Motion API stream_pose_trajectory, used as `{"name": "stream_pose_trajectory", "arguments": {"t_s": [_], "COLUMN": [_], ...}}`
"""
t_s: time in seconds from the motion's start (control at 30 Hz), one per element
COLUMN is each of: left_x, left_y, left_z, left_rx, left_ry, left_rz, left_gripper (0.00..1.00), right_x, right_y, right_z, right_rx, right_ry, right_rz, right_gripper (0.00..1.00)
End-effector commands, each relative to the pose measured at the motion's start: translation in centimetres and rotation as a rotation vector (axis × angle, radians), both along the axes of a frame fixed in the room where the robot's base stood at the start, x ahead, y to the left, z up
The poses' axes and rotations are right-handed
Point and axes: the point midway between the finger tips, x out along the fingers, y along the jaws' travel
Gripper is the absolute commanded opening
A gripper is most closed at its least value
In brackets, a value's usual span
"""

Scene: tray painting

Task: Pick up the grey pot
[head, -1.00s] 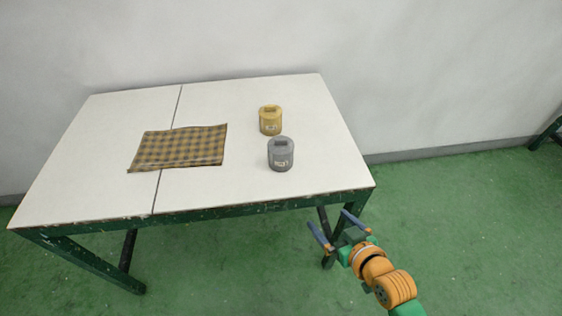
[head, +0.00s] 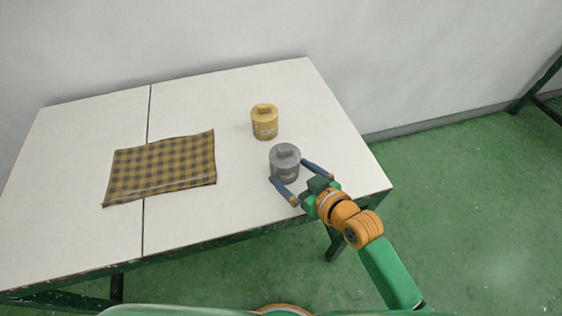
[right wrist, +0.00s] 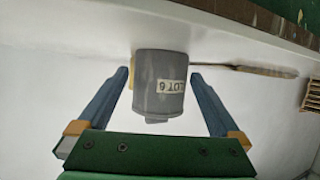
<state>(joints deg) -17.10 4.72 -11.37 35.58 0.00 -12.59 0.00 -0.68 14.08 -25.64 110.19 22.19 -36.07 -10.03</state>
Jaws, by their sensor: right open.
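The grey pot (head: 285,160) stands upright on the white table, right of its middle, with a lidded top. In the right wrist view the grey pot (right wrist: 160,85) shows a pale label and sits between the two blue fingers. My right gripper (head: 294,172) is open at table height, with one finger on each side of the pot's near part. In the right wrist view my right gripper (right wrist: 160,82) shows gaps between both fingers and the pot. My left gripper is not in view.
A yellow pot (head: 265,122) stands just behind the grey pot. A checked cloth (head: 165,165) lies flat to the left on the white table (head: 230,205). The table's right edge is near my right arm. A wall stands behind the table.

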Motion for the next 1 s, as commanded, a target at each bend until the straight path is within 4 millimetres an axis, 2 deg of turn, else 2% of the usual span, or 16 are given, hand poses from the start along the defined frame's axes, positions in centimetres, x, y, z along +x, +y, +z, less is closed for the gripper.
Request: {"name": "stream_pose_trajectory", "arguments": {"t_s": [0.1, 0.2, 0.4, 0.47, 0.77, 0.8, 1.0], "left_x": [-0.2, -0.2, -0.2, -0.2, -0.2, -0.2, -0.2], "left_y": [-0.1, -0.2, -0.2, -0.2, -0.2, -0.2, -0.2], "left_z": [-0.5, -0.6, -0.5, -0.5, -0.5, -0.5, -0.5], "left_rx": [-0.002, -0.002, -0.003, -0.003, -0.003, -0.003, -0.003], "left_ry": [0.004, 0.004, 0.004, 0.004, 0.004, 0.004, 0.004], "left_rz": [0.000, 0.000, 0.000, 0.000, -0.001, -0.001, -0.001], "left_gripper": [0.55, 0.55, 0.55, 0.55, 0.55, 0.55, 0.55], "right_x": [1.8, 2.7, 2.8, 2.8, 2.8, 2.8, 2.8], "right_y": [1.4, 2.0, 2.1, 2.1, 2.1, 2.1, 2.1], "right_z": [-1.0, -1.4, -1.4, -1.4, -1.4, -1.3, -1.2], "right_rx": [0.002, 0.001, 0.000, 0.000, 0.000, 0.001, 0.001], "right_ry": [0.000, -0.001, -0.001, -0.001, -0.001, -0.003, -0.003], "right_rz": [-0.001, -0.001, -0.001, -0.001, -0.001, -0.001, -0.001], "right_gripper": [1.00, 1.00, 1.00, 0.86, 0.06, 0.00, 0.00]}}
